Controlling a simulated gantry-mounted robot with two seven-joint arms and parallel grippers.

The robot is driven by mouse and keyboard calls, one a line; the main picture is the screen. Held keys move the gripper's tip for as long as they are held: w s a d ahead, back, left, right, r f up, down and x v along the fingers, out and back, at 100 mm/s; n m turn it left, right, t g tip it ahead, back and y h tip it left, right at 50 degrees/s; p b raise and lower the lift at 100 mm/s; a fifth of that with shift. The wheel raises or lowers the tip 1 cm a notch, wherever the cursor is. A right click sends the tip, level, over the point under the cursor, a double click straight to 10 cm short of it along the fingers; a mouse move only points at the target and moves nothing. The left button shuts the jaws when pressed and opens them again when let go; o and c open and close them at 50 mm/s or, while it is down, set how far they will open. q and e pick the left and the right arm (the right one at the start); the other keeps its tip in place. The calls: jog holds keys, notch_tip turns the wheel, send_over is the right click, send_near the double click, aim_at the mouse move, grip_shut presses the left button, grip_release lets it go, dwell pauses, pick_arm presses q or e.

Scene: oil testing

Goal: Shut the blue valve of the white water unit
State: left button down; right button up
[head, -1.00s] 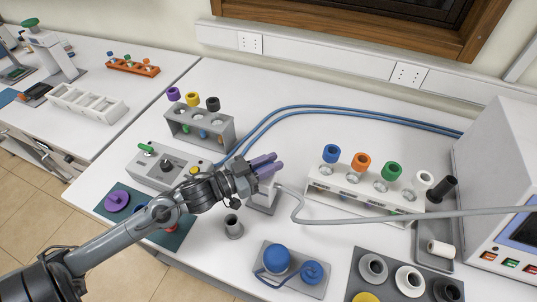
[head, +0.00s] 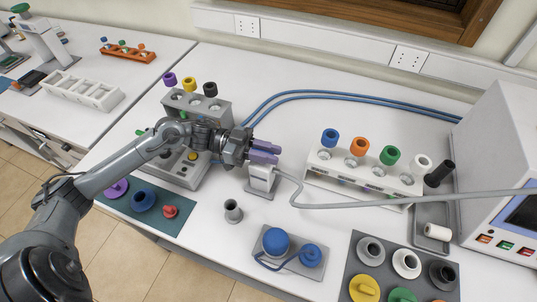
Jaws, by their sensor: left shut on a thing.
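The small white water unit (head: 261,178) stands upright near the middle of the bench, with a grey hose running from its right side. My right gripper is not in view.
A grey control box (head: 183,168) and grey rack (head: 196,110) stand left of the unit. A white rack with coloured caps (head: 330,178) stands right. A grey cup (head: 233,211) and a blue-capped block (head: 290,262) are in front. Blue hoses run behind.

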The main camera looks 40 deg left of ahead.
pick_arm(q)
jog(key=shift+m+g+b, duration=0.3)
jog(key=shift+m+g, duration=0.1)
jog(key=shift+g, duration=0.2)
jog(key=shift+s+r+h, duration=0.1)
jog(key=shift+h, duration=0.2)
jog(key=c, duration=1.1)
grip_release()
jog(key=shift+d, duration=0.1)
jog(key=shift+a, duration=0.35)
jog(key=shift+b+v, duration=0.95)
jog(key=shift+v, duration=2.5)
